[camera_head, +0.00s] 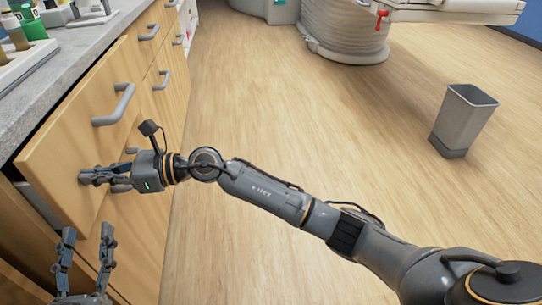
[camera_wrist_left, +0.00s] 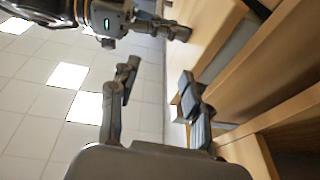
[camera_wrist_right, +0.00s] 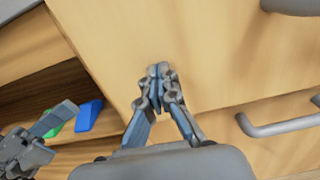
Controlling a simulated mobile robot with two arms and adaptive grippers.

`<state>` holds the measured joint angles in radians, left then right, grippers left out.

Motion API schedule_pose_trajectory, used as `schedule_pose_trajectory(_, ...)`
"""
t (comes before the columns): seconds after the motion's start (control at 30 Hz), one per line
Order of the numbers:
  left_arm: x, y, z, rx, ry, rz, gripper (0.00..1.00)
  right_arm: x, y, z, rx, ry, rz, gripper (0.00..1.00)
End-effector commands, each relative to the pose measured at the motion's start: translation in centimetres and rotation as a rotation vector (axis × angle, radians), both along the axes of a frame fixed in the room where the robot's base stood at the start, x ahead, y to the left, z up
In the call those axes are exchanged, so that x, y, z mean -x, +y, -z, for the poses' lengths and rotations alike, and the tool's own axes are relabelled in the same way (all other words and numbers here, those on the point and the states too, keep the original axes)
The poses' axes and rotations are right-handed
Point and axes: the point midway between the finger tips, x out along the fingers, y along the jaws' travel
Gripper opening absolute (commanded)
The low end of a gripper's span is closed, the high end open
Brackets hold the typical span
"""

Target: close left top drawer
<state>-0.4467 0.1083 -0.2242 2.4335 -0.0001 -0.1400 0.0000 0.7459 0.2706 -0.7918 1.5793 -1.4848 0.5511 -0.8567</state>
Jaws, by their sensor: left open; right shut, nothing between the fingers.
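The left top drawer (camera_head: 75,140) is pulled out from the wooden cabinet, with a grey bar handle (camera_head: 115,106) on its front. A dark gap shows behind its near edge. Its front also fills much of the right wrist view (camera_wrist_right: 210,60). My right gripper (camera_head: 86,178) is shut and empty, with its fingertips at the lower part of the drawer front; I cannot tell whether they touch. My left gripper (camera_head: 86,235) is open and empty, below and nearer than the drawer's near edge. Its two spread fingers show in the left wrist view (camera_wrist_left: 158,76).
More handled drawers (camera_head: 160,75) run along the cabinet to the back. The grey countertop (camera_head: 70,65) above holds bottles (camera_head: 25,22). In the right wrist view, a green item (camera_wrist_right: 54,130) shows in a dark cabinet opening. A grey bin (camera_head: 464,115) stands right; the wooden floor between is clear.

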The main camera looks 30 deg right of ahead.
Motion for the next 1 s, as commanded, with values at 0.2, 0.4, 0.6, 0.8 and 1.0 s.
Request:
schedule_pose_trajectory(0.2, 0.0, 0.0, 0.1, -0.001, 0.005, 0.0, 0.48, -0.8, 2.6, 0.0, 0.0, 0.001, 0.0, 0.0)
schedule_pose_trajectory(0.4, 0.0, 0.0, 0.1, -0.001, 0.003, -0.001, 0.48, -1.2, 3.9, 0.0, 0.0, 0.0, -0.001, 0.0)
schedule_pose_trajectory(0.6, 0.0, 0.0, 0.0, -0.001, 0.002, -0.001, 0.48, -1.4, 4.4, 0.0, -0.001, 0.0, 0.0, 0.0)
schedule_pose_trajectory(0.8, 0.0, 0.0, 0.0, 0.0, 0.002, -0.001, 0.48, -1.4, 4.4, -0.1, -0.003, -0.002, 0.001, 0.0)
schedule_pose_trajectory(1.0, 0.0, 0.0, 0.1, 0.0, 0.002, -0.001, 0.48, -1.4, 4.5, -0.3, -0.005, -0.004, 0.001, 0.0)
